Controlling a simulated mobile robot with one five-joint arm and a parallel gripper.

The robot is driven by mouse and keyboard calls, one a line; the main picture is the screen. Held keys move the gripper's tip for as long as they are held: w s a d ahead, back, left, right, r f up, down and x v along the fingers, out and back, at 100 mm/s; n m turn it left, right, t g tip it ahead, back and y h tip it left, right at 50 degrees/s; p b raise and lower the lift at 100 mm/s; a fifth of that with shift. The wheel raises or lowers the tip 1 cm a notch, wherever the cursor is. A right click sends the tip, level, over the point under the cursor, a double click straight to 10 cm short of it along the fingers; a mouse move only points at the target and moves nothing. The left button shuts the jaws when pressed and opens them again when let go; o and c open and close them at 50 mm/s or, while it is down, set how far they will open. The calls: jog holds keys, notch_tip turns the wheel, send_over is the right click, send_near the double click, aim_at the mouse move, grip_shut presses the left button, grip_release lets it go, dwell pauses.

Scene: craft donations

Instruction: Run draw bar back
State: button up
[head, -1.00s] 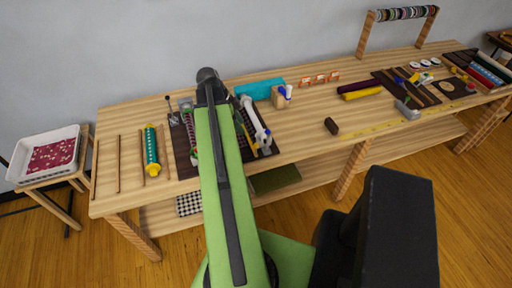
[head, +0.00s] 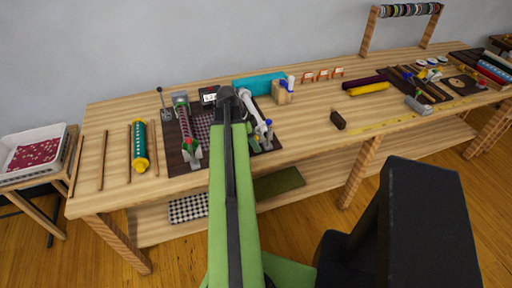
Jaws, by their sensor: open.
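A dark board (head: 174,166) lies on the left part of the long wooden table, with several small devices on it. At its left is a grey block (head: 181,99) with a reddish ridged rail (head: 184,125) running toward the front edge. A red, white and green end piece (head: 191,154) is at the rail's near end. I cannot tell for sure which part is the draw bar. A white curved bar (head: 250,105) with blue-tipped parts beside it is at the right. My green arm reaches over the board's middle; my gripper is hidden behind it.
A yellow-capped teal roller (head: 139,148) and thin wooden sticks (head: 103,160) lie left of the board. A thin upright lever (head: 162,101) stands at its back left. A wooden block (head: 282,92) and dark block (head: 338,120) are to the right. Bare tabletop lies between them.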

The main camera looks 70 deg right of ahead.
grip_shut()
dwell(0.3)
dwell(1.2)
